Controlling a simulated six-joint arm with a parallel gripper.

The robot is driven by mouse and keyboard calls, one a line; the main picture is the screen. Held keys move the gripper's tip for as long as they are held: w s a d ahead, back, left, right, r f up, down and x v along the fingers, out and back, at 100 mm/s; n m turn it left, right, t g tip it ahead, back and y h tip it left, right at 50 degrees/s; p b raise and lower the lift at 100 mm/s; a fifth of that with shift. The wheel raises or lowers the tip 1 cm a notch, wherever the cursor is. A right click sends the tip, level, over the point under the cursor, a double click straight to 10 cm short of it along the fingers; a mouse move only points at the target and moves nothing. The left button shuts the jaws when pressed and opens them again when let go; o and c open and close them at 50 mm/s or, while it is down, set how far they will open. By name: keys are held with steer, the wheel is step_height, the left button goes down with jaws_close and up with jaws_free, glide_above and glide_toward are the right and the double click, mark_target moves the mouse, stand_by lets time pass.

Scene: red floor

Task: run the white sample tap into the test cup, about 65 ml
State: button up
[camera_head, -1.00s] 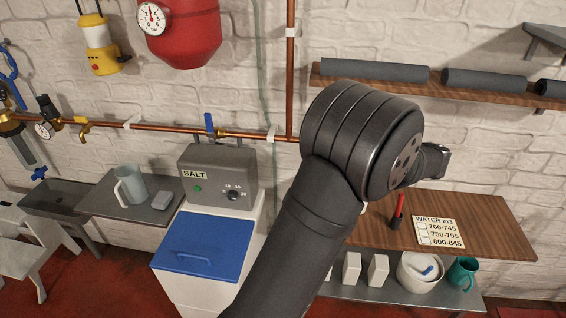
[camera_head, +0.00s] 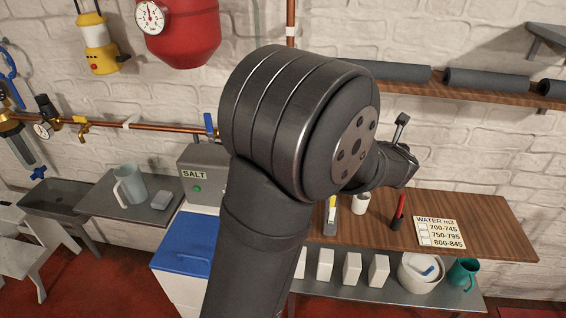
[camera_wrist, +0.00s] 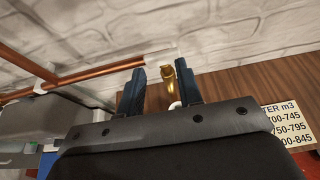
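My gripper (camera_wrist: 160,88) is open, with its two dark fingers apart and nothing held between them. A brass tap fitting (camera_wrist: 169,80) shows between the fingers in the wrist view, nearer the right finger; I cannot tell whether it touches. A small white curved part (camera_wrist: 175,104) shows below it, and I cannot tell if it is a handle or a cup rim. In the head view a small white cup (camera_head: 360,204) stands on the wooden bench (camera_head: 480,212), below my gripper. My arm hides the sample tap there.
A grey SALT unit (camera_head: 200,165) stands left of my arm. A yellow-and-grey tool (camera_head: 331,216), a red marker (camera_head: 398,211) and a WATER m3 card (camera_head: 440,232) are on the bench. A copper pipe (camera_head: 105,125) runs along the wall.

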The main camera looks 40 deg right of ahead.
steer(key=v, duration=1.1)
steer(key=w+a+n+y, duration=0.3)
steer(key=w+a+n, duration=0.3)
steer(key=a, duration=0.4)
steer(key=w+a+n+y, duration=0.3)
steer(key=w+a+n, duration=0.3)
steer(key=a, duration=0.5)
steer(key=shift+n+t, duration=0.3)
steer(key=shift+n, duration=0.8)
steer(key=shift+a, duration=0.1)
steer(key=s+d+m+h, duration=0.2)
steer(key=s+d+m, duration=0.2)
steer(key=d, duration=0.5)
steer(key=s+d+m+h, duration=0.3)
steer(key=s+d+m, duration=0.2)
steer(key=d+m, duration=0.3)
steer(key=shift+d, duration=1)
steer(key=shift+s, duration=0.15)
